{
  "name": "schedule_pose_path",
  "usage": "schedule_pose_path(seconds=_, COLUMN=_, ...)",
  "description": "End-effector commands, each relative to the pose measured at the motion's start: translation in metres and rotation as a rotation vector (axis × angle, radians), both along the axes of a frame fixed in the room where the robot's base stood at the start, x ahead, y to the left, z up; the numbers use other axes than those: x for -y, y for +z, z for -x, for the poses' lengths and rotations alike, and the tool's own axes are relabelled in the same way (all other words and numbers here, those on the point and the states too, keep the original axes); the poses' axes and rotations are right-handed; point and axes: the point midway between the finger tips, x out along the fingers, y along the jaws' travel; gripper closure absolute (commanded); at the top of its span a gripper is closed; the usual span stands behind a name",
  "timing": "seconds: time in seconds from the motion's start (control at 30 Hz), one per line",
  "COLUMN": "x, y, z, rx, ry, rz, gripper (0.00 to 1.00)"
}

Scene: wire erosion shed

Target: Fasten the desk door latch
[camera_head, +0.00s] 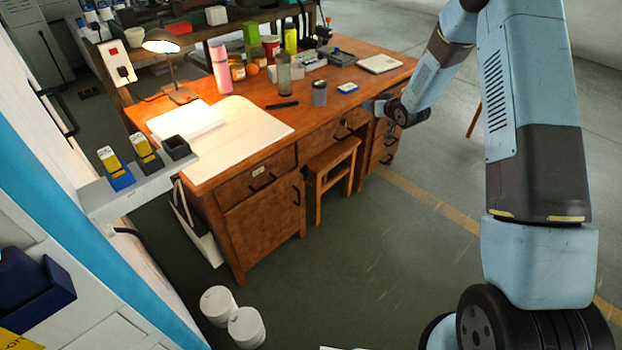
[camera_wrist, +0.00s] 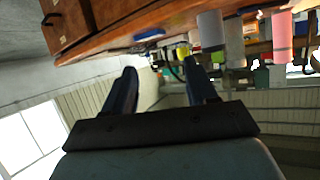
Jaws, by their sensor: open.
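The wooden desk (camera_head: 330,92) stands in the middle of the head view. Its left pedestal has a door (camera_head: 258,222) that looks flush with the front, with a dark upright handle (camera_head: 296,196) at its right edge. A drawer (camera_head: 272,172) with a dark handle and a pale label is above it. I cannot pick out a latch on the door. My gripper (camera_head: 370,106) is at the desk's front edge near the right pedestal, well right of the door. In the wrist view my gripper (camera_wrist: 160,68) has two dark fingers apart, with nothing between them.
A wooden stool (camera_head: 333,170) stands in the knee space. Two white round containers (camera_head: 232,318) are on the floor before the desk's left end. A lamp (camera_head: 165,55), papers, bottles and a grey cup (camera_head: 319,94) are on the desktop. Floor right of the containers is clear.

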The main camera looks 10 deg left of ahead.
Motion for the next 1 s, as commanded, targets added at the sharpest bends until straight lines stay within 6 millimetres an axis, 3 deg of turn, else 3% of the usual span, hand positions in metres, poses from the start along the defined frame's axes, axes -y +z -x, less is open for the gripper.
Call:
schedule_pose_path(seconds=0.03, x=-0.007, y=-0.020, z=0.000, rx=0.000, ry=0.019, rz=-0.018, gripper=0.43)
schedule_pose_path(seconds=0.27, x=-0.039, y=-0.096, z=0.004, rx=0.023, ry=0.102, rz=-0.118, gripper=0.43)
schedule_pose_path(seconds=0.47, x=-0.064, y=-0.162, z=0.021, rx=0.036, ry=0.172, rz=-0.217, gripper=0.43)
schedule_pose_path(seconds=0.8, x=-0.094, y=-0.270, z=0.076, rx=0.041, ry=0.275, rz=-0.410, gripper=0.43)
schedule_pose_path(seconds=1.0, x=-0.103, y=-0.318, z=0.114, rx=0.038, ry=0.319, rz=-0.515, gripper=0.43)
